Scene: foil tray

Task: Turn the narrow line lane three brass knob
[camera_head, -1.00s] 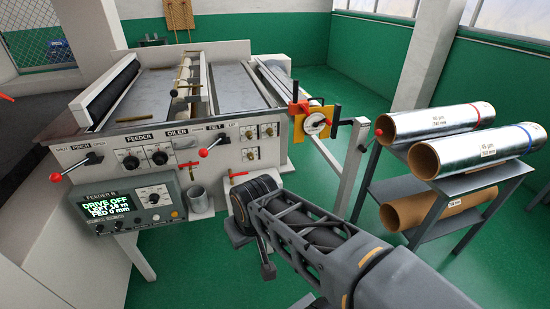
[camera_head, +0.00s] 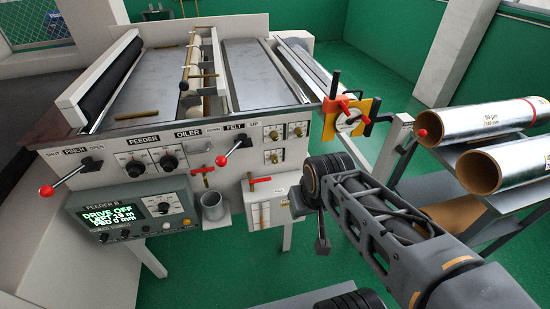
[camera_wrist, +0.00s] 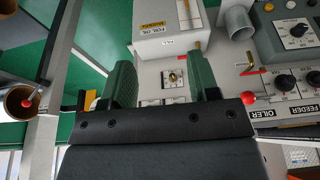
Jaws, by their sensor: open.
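Small brass knobs (camera_head: 273,134) sit on white plates at the right end of the machine's front panel, below the FELT label. Their lane markings are too small to read, so I cannot tell which is the narrow line lane three knob. In the wrist view one brass knob (camera_wrist: 174,77) on a white plate shows in the gap between my fingers, with more plates partly hidden behind the gripper's edge. My gripper (camera_wrist: 162,80) is open and empty, its two green fingers pointing at the panel and apart from it. In the head view my arm hides the fingers.
Red-ball levers (camera_head: 221,160) stick out from the panel, and one red ball (camera_wrist: 248,98) is close to the right finger in the wrist view. A white oil box (camera_wrist: 168,30), a grey cup (camera_head: 213,206) and a foil-roll rack (camera_head: 482,215) are nearby.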

